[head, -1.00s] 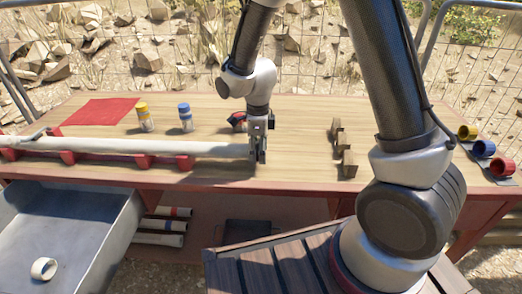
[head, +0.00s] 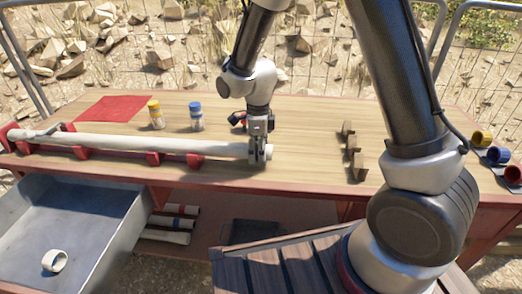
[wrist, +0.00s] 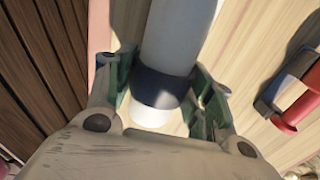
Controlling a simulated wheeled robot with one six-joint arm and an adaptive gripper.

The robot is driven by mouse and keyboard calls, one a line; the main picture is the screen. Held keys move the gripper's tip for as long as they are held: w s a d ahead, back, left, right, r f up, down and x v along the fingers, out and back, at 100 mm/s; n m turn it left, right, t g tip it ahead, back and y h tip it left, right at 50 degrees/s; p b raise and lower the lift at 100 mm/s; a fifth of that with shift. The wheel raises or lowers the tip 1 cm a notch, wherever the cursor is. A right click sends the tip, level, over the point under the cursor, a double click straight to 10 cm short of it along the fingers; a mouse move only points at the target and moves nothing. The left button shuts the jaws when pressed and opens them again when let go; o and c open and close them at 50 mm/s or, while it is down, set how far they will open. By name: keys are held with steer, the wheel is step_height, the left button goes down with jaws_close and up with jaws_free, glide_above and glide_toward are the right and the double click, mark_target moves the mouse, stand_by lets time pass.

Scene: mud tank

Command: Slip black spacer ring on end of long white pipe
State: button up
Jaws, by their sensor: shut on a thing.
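The long white pipe (head: 130,142) lies along the front of the table on red supports (head: 153,158). My gripper (head: 259,155) is at its right end. In the wrist view the pipe (wrist: 180,35) comes in from the top between my gripper's fingers (wrist: 162,90). The black spacer ring (wrist: 162,88) shows as a dark band around the pipe, with a short white stub (wrist: 150,117) on its near side. My gripper is shut on the ring, one green-padded finger on each side. The ring is too small to make out in the head view.
Yellow-capped (head: 156,115) and blue-capped (head: 196,117) bottles stand behind the pipe, near a red cloth (head: 112,108). Wooden blocks (head: 357,165) stand right of my gripper. A grey bin (head: 100,225) holding a white ring (head: 55,261) is at the front left.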

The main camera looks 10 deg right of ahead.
steer(key=shift+w+a, duration=0.3)
steer(key=shift+a, duration=0.65)
steer(key=o, duration=0.9)
steer(key=shift+r, duration=0.1)
